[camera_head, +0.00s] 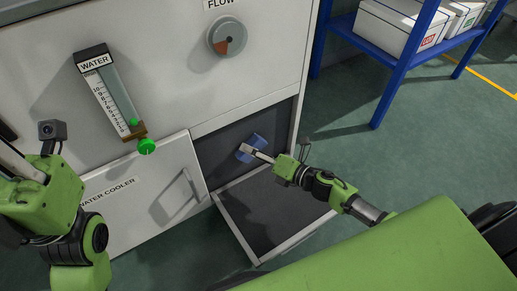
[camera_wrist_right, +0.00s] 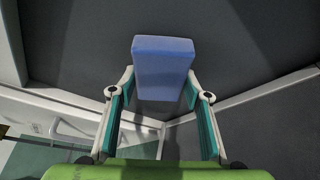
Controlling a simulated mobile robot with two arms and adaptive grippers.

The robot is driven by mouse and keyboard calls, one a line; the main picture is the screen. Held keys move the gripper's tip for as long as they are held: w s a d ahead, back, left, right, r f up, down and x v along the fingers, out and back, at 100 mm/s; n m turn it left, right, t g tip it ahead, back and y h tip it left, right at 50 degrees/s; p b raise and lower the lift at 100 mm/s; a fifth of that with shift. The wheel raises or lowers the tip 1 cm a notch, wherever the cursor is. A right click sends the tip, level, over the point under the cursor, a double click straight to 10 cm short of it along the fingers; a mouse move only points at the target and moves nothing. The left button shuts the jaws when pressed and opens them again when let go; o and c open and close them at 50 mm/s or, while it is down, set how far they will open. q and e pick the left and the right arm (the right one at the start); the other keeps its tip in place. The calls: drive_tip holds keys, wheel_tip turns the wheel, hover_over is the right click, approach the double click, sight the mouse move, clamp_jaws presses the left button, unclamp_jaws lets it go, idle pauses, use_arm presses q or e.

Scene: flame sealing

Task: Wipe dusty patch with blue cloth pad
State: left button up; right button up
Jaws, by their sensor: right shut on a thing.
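The blue cloth pad (camera_head: 247,150) is a small block in front of the dark grey inner panel of the open compartment (camera_head: 217,157). In the right wrist view the blue pad (camera_wrist_right: 165,65) sits at the ends of my right gripper's fingers. My right gripper (camera_head: 260,155) is shut on the pad and reaches into the compartment from the right. I cannot tell whether the pad touches the panel. No dusty patch can be made out on the dark surfaces. My left gripper (camera_head: 10,165) is at the left edge, partly cut off, and its opening cannot be judged.
The compartment has a pale frame and a fold-down or pulled-out dark tray (camera_head: 270,205) below. A water gauge (camera_head: 112,95) with a green knob (camera_head: 147,146) and a flow dial (camera_head: 226,37) are on the cabinet. A blue shelf (camera_head: 405,55) with white boxes stands right.

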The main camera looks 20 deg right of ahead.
sight(243, 157)
drive_tip(key=shift+s+a+r+p, duration=0.15)
drive_tip(key=shift+a+p, duration=0.1)
drive_tip(key=shift+a, duration=0.75)
drive_tip(key=shift+s+a+r+p, duration=0.1)
drive_tip(key=shift+s+a+p, duration=0.1)
drive_tip(key=shift+a, duration=0.8)
drive_tip(key=shift+s+a+f+p, duration=0.1)
drive_tip(key=shift+s+a+p, duration=0.15)
drive_tip(key=shift+a, duration=0.95)
drive_tip(key=shift+s+a+p, duration=0.15)
drive_tip(key=shift+s+a, duration=0.15)
drive_tip(key=shift+a, duration=0.9)
drive_tip(key=s+d, duration=0.1)
drive_tip(key=s, duration=0.5)
drive_tip(key=shift+d, duration=0.2)
drive_tip(key=shift+f, duration=0.1)
drive_tip(key=shift+s+d, duration=0.15)
drive_tip(key=shift+s, duration=0.6)
drive_tip(key=shift+s+d, duration=0.15)
drive_tip(key=shift+s, duration=0.55)
